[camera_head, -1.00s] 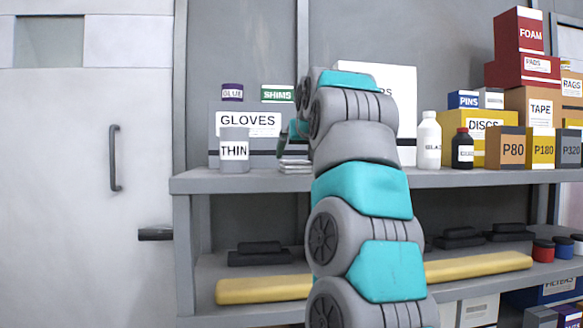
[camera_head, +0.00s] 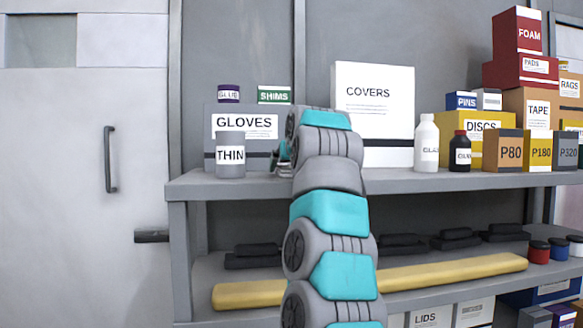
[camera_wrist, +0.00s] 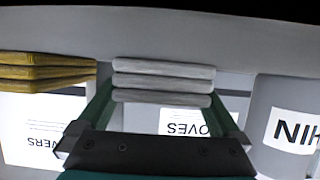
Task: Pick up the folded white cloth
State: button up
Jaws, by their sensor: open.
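The folded white cloth (camera_wrist: 163,68) shows in the wrist view as a stack of pale layers on the shelf, straight ahead of my gripper (camera_wrist: 162,98). My gripper is open, with one green finger at each side of the cloth's near edge. I cannot tell whether the fingers touch it. In the head view my gripper (camera_head: 281,160) is at the upper shelf, just right of the THIN can, and the cloth is hidden by my gripper and arm.
A folded yellow cloth (camera_wrist: 45,72) lies left of the white one in the wrist view. The THIN can (camera_head: 230,155) stands close by, with the GLOVES box (camera_head: 245,122) behind. The COVERS box (camera_head: 375,110) stands right of my arm.

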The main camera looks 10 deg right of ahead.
jog(key=c, duration=1.1)
